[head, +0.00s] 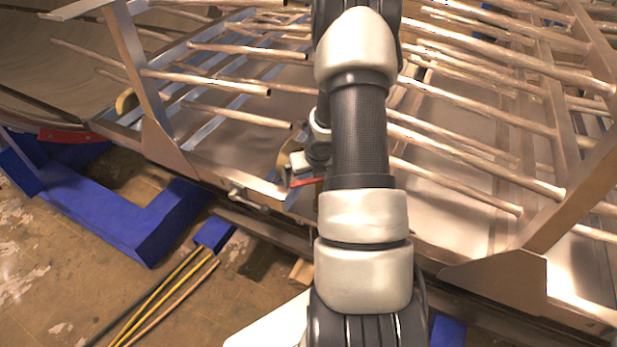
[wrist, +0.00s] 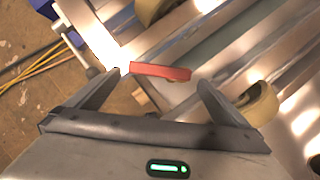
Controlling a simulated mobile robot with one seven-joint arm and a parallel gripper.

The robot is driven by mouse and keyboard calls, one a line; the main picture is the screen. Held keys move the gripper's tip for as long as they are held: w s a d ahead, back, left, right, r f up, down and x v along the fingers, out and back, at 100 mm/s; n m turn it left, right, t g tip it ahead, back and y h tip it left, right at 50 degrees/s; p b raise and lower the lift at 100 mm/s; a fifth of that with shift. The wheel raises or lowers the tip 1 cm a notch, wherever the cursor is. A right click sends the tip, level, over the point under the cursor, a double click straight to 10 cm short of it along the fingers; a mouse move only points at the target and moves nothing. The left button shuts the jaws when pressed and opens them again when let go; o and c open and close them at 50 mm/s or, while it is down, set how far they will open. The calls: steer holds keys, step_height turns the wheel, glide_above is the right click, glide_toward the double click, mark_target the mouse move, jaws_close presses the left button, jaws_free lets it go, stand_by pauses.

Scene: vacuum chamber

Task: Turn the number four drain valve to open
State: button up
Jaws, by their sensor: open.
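A red bar-shaped valve handle (wrist: 160,71) lies across the gap between my fingertips in the wrist view. My gripper (wrist: 160,80) is open, with one finger near each end of the handle. I cannot tell whether either finger touches it. In the head view the red handle (head: 306,182) shows as a small strip just left of my arm, at the lower edge of the metal chamber frame. My arm hides most of the gripper there. No number is readable on the valve, and its body is largely hidden.
Metal rods (head: 470,150) stick out above the frame on both sides of my arm. A blue support (head: 125,215) stands on the floor at left. Yellow and dark poles (head: 165,300) lie below it. A tan wheel (wrist: 258,104) is close to my right finger.

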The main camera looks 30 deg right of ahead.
steer(key=p+v, duration=0.2)
steer(key=v, duration=0.3)
steer(key=shift+s+r, duration=0.1)
steer(key=shift+r, duration=0.25)
